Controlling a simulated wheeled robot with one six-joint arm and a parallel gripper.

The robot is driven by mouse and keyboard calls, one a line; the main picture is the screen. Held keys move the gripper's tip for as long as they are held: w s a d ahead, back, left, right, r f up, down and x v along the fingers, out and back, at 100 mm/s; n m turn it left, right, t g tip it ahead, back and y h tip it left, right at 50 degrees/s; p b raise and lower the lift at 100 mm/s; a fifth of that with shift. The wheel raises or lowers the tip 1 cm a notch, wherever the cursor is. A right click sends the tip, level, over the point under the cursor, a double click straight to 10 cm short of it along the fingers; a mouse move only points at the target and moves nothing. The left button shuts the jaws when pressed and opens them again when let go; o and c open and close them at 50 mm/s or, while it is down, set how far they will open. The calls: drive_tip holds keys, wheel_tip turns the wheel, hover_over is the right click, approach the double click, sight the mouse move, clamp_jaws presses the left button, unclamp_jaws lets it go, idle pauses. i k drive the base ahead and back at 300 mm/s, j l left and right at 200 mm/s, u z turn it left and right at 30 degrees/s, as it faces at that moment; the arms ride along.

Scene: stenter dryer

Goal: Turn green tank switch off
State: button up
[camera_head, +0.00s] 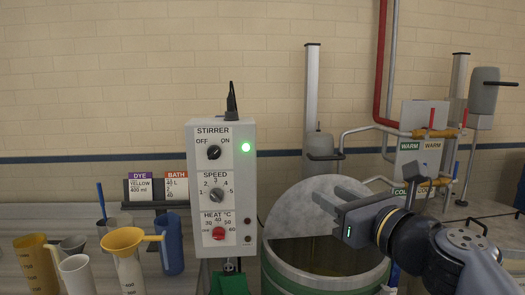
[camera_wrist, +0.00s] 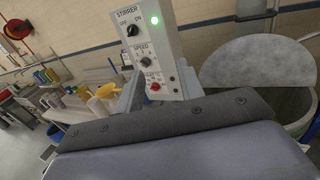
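The green tank (camera_head: 322,283) stands at the bottom centre, with a grey half-round lid (camera_head: 308,203) raised behind its opening. Left of it is the white control box (camera_head: 205,180). The box carries a dark STIRRER knob (camera_head: 214,152) between OFF and ON, and a green lamp (camera_head: 246,147) beside it is lit. The knob also shows in the wrist view (camera_wrist: 132,30); its mark seems turned toward ON. My gripper (camera_head: 326,201) is right of the box, in front of the lid, apart from the knob. In the wrist view its fingers (camera_wrist: 160,90) are spread, with nothing held between them.
The box also has a SPEED knob (camera_head: 216,195) and a red HEAT knob (camera_head: 219,233). Pipes with valves (camera_head: 432,133) and a red pipe (camera_head: 381,70) are at right. Space before the box's upper face looks clear.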

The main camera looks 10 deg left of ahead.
sight(214, 152)
drive_tip(key=i+j+z, duration=0.1)
drive_tip(key=j+z, duration=0.25)
drive_tip(key=j, duration=0.75)
drive_tip(key=j+z, duration=0.35)
drive_tip(key=j, duration=0.75)
